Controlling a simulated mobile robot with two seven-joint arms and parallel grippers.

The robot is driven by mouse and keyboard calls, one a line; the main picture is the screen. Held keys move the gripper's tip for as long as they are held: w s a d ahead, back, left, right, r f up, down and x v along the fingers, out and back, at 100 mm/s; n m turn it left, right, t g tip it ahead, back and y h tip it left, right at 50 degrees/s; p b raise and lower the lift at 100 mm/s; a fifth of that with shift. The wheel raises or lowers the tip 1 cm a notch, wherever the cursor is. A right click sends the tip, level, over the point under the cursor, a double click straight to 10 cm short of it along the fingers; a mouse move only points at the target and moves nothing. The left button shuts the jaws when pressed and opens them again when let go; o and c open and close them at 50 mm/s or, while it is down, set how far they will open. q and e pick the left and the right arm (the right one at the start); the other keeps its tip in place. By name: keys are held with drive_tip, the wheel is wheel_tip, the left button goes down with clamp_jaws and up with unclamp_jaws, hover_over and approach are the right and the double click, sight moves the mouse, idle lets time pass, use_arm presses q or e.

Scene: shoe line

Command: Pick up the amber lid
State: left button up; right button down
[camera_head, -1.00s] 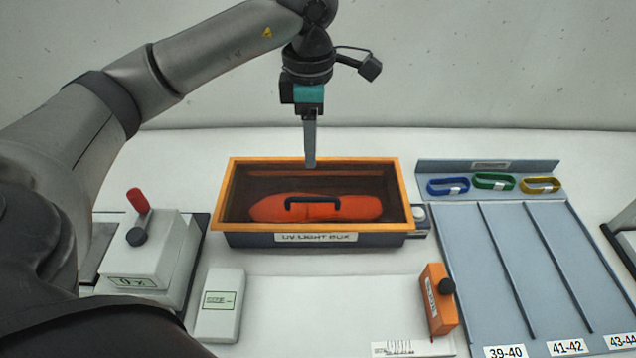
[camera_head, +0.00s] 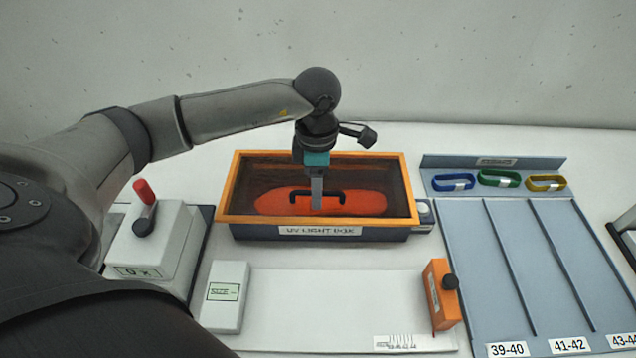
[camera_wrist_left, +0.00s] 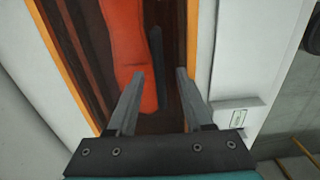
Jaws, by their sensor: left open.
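The amber lid (camera_head: 270,218) lies on the UV light box (camera_head: 250,232), with an orange rim and a see-through dark amber pane. Its black handle (camera_head: 281,197) stands near the middle of the pane. A red-orange shoe-shaped item (camera_head: 365,203) shows through the pane. My left gripper (camera_head: 317,205) points down over the lid at the handle. In the left wrist view my left gripper (camera_wrist_left: 160,74) is open, and the handle (camera_wrist_left: 157,60) appears between its finger lines. I cannot tell how far the fingertips are above the pane. My right gripper is not in view.
A grey device with a red-tipped lever (camera_head: 145,190) and a white size box (camera_head: 226,295) stand left. An orange block with a black knob (camera_head: 440,295) stands front right. A blue-grey sorting board (camera_head: 470,270) with coloured bands lies right. The white surface before the light box is clear.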

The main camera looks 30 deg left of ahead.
use_arm(q)
drive_tip(key=shift+c, duration=0.2)
clamp_jaws()
drive_tip(key=shift+r, duration=0.1)
idle(1.0)
